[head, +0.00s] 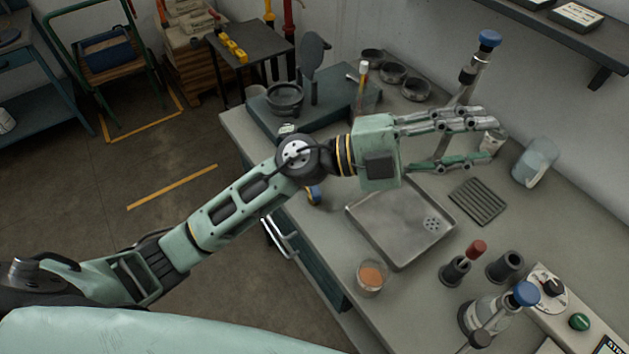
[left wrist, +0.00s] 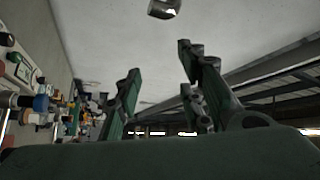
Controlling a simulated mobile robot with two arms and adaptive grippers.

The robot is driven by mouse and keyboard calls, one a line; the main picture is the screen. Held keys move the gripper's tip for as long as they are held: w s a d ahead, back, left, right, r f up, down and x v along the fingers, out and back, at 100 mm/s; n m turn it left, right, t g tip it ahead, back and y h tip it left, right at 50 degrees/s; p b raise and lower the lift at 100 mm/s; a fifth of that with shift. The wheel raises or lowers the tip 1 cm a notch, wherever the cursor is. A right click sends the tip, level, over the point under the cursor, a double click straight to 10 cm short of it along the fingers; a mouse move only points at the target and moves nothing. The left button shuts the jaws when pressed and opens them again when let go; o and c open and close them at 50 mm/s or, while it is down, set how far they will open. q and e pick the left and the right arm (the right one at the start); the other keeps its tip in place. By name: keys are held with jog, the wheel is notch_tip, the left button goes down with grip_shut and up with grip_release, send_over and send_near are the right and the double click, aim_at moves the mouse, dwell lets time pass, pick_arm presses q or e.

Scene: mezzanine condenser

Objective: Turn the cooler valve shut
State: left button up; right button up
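No part is clearly marked as the cooler valve. A blue-topped fitting (head: 489,38) on a slanting metal stem stands at the back of the bench, just beyond my left gripper. Another blue knob or cap (head: 527,293) tops a clear glass vessel (head: 485,315) at the front right. I cannot tell which of these, if either, is the valve. My left gripper (head: 482,139) is open and empty over the bench, its fingers spread with a clear gap. The left wrist view also shows its fingers apart (left wrist: 158,62). My right gripper is not in view.
A metal tray (head: 365,232), a ribbed dark mat (head: 478,201), a clear jug (head: 535,163) and a cup of orange matter (head: 370,277) stand on the bench. A control panel (head: 565,305) with knobs is at the front right. Several dark bowls (head: 392,73) are at the back.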

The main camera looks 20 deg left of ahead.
pick_arm(q)
notch_tip(320, 180, down, 4)
jog(key=s+d+m+g+y, duration=0.2)
jog(key=m+g, duration=0.1)
jog(key=g, duration=0.1)
jog(key=n+y, duration=0.1)
jog(key=y, duration=1.8)
send_over(315, 186)
jog(key=shift+g, duration=0.4)
notch_tip(315, 186, down, 16)
jog(key=shift+r, duration=0.2)
jog(key=shift+a+f, duration=0.15)
jog(key=shift+f, duration=0.15)
notch_tip(315, 186, down, 6)
jog(key=shift+f+p, duration=0.1)
jog(key=shift+p, duration=1.1)
jog(key=shift+f, duration=0.4)
jog(key=shift+c, duration=0.2)
